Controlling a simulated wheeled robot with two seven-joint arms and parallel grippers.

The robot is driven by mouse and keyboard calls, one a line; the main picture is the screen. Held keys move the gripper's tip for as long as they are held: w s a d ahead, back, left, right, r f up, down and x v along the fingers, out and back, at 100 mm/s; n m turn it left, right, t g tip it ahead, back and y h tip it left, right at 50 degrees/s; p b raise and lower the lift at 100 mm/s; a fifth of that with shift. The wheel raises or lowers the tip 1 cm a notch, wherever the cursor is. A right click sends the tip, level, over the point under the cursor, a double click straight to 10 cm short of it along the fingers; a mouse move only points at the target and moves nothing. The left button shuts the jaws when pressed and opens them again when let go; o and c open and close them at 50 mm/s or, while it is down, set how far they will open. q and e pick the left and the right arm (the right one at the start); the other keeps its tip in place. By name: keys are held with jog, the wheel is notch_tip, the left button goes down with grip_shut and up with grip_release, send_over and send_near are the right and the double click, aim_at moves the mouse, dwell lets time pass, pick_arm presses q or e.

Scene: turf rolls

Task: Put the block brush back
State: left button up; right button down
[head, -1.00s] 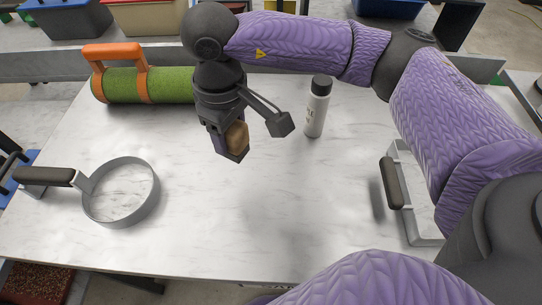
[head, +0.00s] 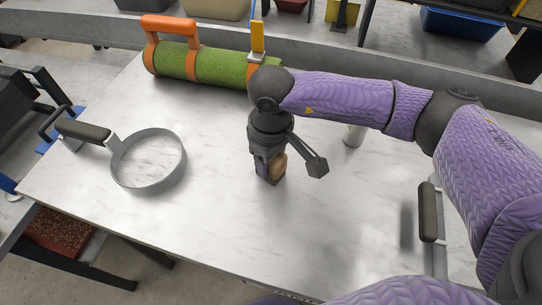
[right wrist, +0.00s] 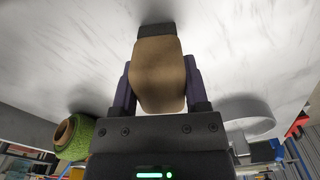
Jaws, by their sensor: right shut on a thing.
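The block brush (head: 278,166) has a tan wooden body, and my right gripper (head: 268,174) is shut on it over the white marbled table. In the right wrist view the brush's tan body (right wrist: 160,75) sits between the two fingers, with a short dark bristle end (right wrist: 155,33) beyond it, close to the table surface. I cannot tell whether the bristles touch the table. My left gripper is not in view.
A metal ring with a dark handle (head: 172,181) lies left of the gripper. A green turf roll in an orange carrier (head: 215,68) lies behind. A bottle (head: 354,135) is mostly hidden by my arm. A dark-handled tool (head: 427,212) is at right. The front table middle is clear.

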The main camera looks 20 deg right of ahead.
jog(key=shift+c, duration=0.4)
grip_release()
jog(key=shift+r, duration=0.15)
notch_tip(320, 180, up, 11)
jog(key=p, duration=0.2)
jog(key=shift+r+p, duration=0.1)
jog(key=shift+p, duration=0.2)
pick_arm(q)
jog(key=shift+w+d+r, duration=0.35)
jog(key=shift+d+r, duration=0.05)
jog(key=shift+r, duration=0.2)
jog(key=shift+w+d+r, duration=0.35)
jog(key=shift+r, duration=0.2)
pick_arm(e)
jog(key=shift+r, duration=0.35)
